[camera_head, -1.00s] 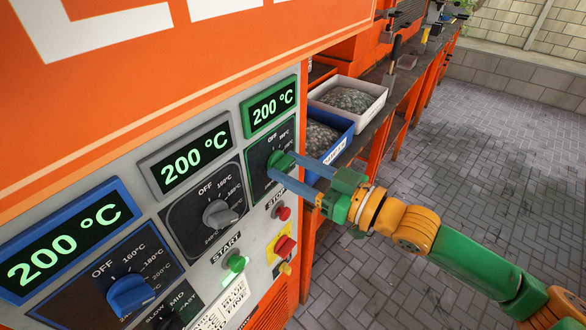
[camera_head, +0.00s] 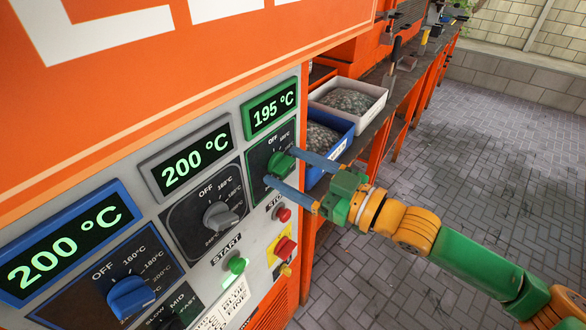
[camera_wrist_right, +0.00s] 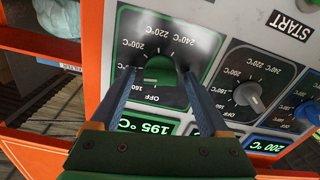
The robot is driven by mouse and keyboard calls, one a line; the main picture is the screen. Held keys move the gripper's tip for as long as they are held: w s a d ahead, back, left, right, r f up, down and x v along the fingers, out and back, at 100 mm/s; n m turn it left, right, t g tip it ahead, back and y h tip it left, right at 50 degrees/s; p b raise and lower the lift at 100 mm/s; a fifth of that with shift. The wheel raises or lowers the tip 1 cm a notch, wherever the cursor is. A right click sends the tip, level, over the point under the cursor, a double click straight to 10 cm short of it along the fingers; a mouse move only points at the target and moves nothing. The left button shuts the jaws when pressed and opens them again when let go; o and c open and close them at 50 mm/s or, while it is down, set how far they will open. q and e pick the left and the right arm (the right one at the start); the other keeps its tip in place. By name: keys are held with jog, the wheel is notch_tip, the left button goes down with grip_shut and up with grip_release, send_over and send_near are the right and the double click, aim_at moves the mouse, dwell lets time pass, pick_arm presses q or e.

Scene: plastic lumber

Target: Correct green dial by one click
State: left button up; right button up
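The green dial (camera_head: 281,164) sits on the green-framed panel at the right end of the control face. The display (camera_head: 270,107) above it reads 195 °C. My right gripper (camera_head: 288,168) is open, with its two blue-grey fingers on either side of the dial. In the right wrist view, the dial (camera_wrist_right: 158,76) shows between the spread fingertips (camera_wrist_right: 160,78), with visible gaps on both sides. The green-framed display also shows upside down there (camera_wrist_right: 148,125). My left gripper is not in view.
The grey dial (camera_head: 219,214) and blue dial (camera_head: 130,296) are to the left, under displays both reading 200 °C. A green start button (camera_head: 236,263) and red stop button (camera_head: 283,213) lie below. A blue bin (camera_head: 335,151) and white bin (camera_head: 372,109) stand beyond the panel.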

jog(key=shift+s+d+f, duration=0.1)
jog(key=shift+d, duration=0.05)
jog(key=b+v, duration=0.2)
jog(key=v, duration=0.4)
jog(key=shift+s+d, duration=0.2)
